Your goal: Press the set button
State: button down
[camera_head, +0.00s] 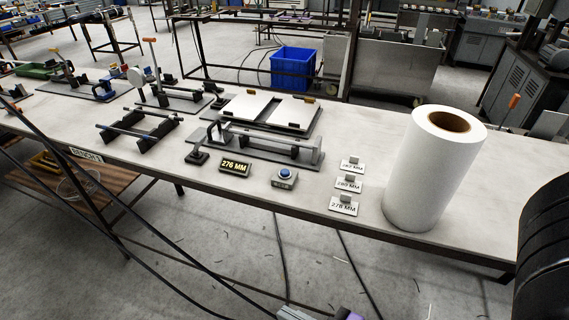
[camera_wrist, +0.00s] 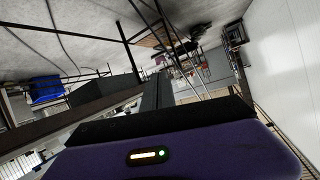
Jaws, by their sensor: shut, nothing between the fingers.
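The set button is likely the round blue button (camera_head: 285,173) on a small grey box (camera_head: 284,183) near the front edge of the bench. A black display (camera_head: 235,167) reading "276 MM" in yellow stands just left of it. My gripper shows as a purple body with dark shut fingers (camera_wrist: 158,92) in the wrist view, with nothing between them. In the head view only a purple and pale part of my arm's end shows at the bottom edge, below and apart from the bench. The button is not visible in the wrist view.
The bench (camera_head: 350,160) holds a measuring fixture (camera_head: 265,143) behind the button and a black rod rack (camera_head: 140,128) to the left. Three small tags (camera_head: 345,205) stand to the button's right, then a large white roll (camera_head: 433,170). A blue crate (camera_head: 292,68) is on the floor behind.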

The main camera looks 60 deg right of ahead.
jog(key=w+d+r+m+g+h+p, duration=0.1)
jog(key=w+d+r+m+g+p, duration=0.1)
jog(key=w+d+m+p, duration=0.4)
notch_tip(320, 180, up, 18)
jog(key=m+g+p, duration=0.3)
jog(key=p, duration=0.4)
send_over(288, 173)
jog(key=shift+f+y, duration=0.25)
jog(key=shift+y, duration=0.05)
jog(key=shift+f, duration=0.1)
notch_tip(288, 173, down, 8)
jog(key=b, duration=0.5)
jog(key=shift+b, duration=0.3)
jog(key=shift+f, duration=0.3)
